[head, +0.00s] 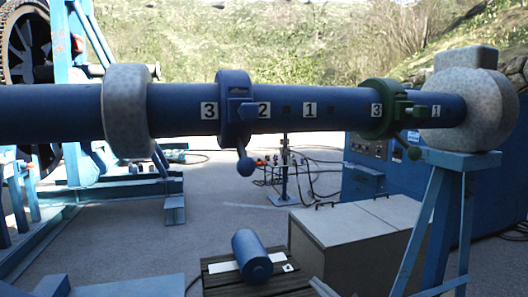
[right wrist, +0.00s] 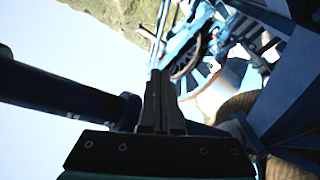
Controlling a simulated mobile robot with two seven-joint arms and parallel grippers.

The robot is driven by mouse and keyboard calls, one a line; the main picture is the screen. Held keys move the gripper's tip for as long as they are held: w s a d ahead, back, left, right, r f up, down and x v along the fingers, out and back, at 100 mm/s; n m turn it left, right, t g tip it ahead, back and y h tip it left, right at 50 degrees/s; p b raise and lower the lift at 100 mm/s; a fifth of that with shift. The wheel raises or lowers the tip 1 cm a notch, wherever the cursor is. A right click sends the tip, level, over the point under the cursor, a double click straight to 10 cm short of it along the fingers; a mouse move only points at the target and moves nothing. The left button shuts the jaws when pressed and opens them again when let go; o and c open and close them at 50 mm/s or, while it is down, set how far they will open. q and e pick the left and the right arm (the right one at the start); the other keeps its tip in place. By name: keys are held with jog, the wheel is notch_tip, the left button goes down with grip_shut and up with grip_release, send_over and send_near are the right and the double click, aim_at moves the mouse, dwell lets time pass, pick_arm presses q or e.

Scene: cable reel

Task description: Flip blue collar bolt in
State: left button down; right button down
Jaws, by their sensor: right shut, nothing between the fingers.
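The blue collar (head: 229,112) sits around the horizontal blue shaft (head: 60,112) in the head view, between the labels 3 and 2. Its lever hangs down from it and ends in a round blue knob (head: 246,167). I cannot tell from this distance how its bolt is seated. My right gripper (right wrist: 163,78) shows in the right wrist view with its dark fingers together, shut and empty. It touches neither the collar nor the lever as far as I can see. My left gripper is not in view.
A green collar (head: 378,108) with its own knob (head: 414,153) is further right on the shaft. A speckled grey ring (head: 126,110) is to the left. A blue stand (head: 437,215) bears the shaft's right end. A grey box (head: 345,240) and a blue cylinder (head: 250,255) are below.

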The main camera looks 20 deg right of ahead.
notch_tip(320, 180, up, 17)
jog(key=a+n+y+p, duration=0.1)
jog(key=a+n+y, duration=0.1)
jog(key=n+y, duration=0.35)
jog(key=s+a+r+n+g+p, duration=0.1)
jog(key=s+r+n+g, duration=0.1)
jog(key=r, duration=0.6)
jog(key=s+a+r+n+g+y+p, duration=0.1)
jog(key=s+a+r+n+g, duration=0.1)
jog(key=s+r+n, duration=0.3)
jog(key=s+a+r+n+g+y+p, duration=0.1)
jog(key=r+n, duration=0.4)
jog(key=r, duration=0.7)
jog(key=shift+s+a+g+p, duration=0.3)
jog(key=shift+s+g+p, duration=0.15)
jog(key=shift+s, duration=0.7)
jog(key=shift+r, duration=0.1)
jog(key=p, duration=0.3)
send_near(245, 111)
jog(key=a, duration=0.4)
jog(key=shift+w+a+p, duration=0.1)
jog(key=shift+w+p, duration=0.4)
jog(key=shift+w, duration=1.5)
